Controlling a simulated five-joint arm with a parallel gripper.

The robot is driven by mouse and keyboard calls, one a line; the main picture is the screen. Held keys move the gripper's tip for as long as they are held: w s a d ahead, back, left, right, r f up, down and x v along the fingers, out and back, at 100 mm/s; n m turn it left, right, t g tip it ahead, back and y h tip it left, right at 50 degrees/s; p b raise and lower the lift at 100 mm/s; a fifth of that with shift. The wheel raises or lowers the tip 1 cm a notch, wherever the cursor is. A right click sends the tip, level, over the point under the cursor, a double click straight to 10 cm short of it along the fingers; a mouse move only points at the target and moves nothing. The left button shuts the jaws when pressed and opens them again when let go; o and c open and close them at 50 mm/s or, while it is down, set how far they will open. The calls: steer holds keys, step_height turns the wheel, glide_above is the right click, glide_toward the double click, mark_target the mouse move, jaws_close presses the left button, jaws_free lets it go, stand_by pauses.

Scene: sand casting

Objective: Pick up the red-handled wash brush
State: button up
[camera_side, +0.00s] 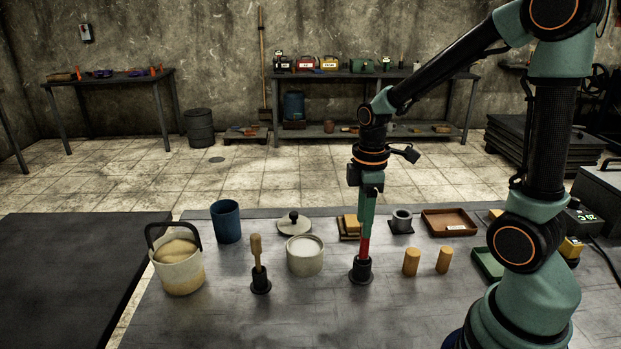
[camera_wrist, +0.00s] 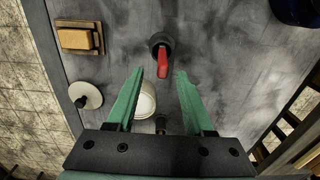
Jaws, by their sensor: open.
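The red-handled wash brush (camera_side: 365,248) stands nearly upright in a black holder (camera_side: 361,270) on the workbench, its lower end hidden inside. In the wrist view, the red handle (camera_wrist: 162,66) rises from the dark round holder (camera_wrist: 157,40). My gripper (camera_side: 367,236) is directly above the holder, pointing down, with its green fingers at the upper part of the handle. In the wrist view, my gripper (camera_wrist: 159,72) is open, and the handle's top shows between the two fingertips with a gap on each side.
Left of the brush are a white tub (camera_side: 305,256), a wooden-handled tool in a black holder (camera_side: 261,285), and a bucket (camera_side: 180,272). Close on the right are wooden cylinders (camera_side: 411,262). The bench front is clear.

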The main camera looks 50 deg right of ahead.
mark_target(363, 258)
steer(key=shift+s+f, duration=0.15)
steer(key=shift+f, duration=1.25)
steer(key=shift+s+f, duration=0.15)
steer(key=shift+f, duration=1.2)
jaws_close()
